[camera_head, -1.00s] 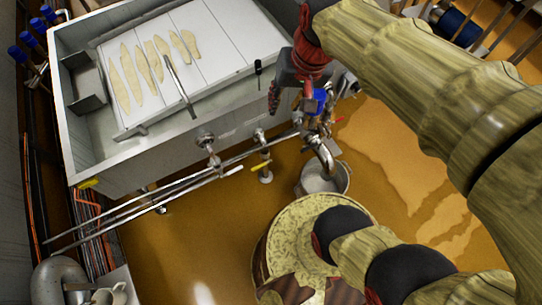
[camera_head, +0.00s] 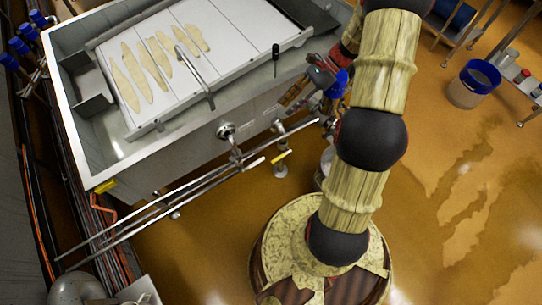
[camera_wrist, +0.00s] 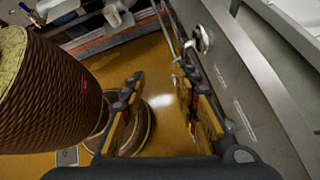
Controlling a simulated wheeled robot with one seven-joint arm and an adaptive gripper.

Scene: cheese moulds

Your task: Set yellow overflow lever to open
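A small yellow lever (camera_head: 281,156) sits on a short upright pipe by the vat's front side, close to the long steel pipes. A second yellow piece (camera_head: 105,186) is at the vat's near left corner; I cannot tell for sure which one is the overflow lever. My gripper (camera_head: 291,98) is beside the vat's front wall, above and apart from the lever on the pipe. In the wrist view my gripper (camera_wrist: 160,112) is open, with only floor showing between its fingers. No yellow lever is clear in the wrist view.
The steel vat (camera_head: 190,150) holds a white board with several pale pieces and a bent rod. A round steel fitting (camera_head: 226,131) projects from its front. Long pipes (camera_head: 165,207) run along the floor side.

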